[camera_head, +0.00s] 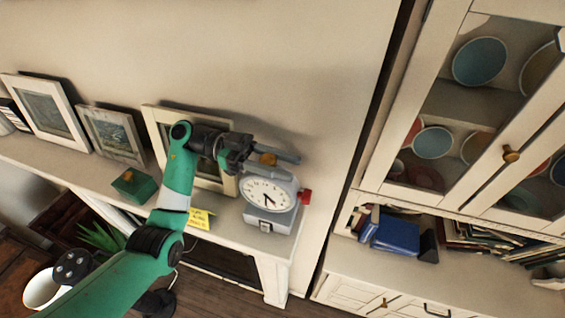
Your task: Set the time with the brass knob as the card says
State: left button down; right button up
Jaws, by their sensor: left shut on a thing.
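A grey clock (266,217) with a white dial (265,194) stands near the right end of the mantel shelf. Its dark hands point toward the lower right of the dial, too small to read exactly. The brass knob (267,159) sits on top of the clock. My left gripper (272,157) reaches in from the left over the clock's top and is shut on the brass knob, with its fingers partly hiding it. A yellow card (200,218) with writing too small to read is at the shelf's front edge, left of the clock. My right gripper is out of view.
A red part (305,196) sticks out from the clock's right side. A pale picture frame (153,122) leans behind my left arm. A green box (134,185) and more frames stand farther left. A glass-door cabinet (465,110) is at the right.

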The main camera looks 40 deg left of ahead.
aim_at(261, 159)
pick_arm(q)
jog(key=shift+c, duration=2.2)
grip_release()
jog(key=b+v, duration=0.4)
jog(key=v, duration=0.7)
jog(key=shift+a, duration=0.35)
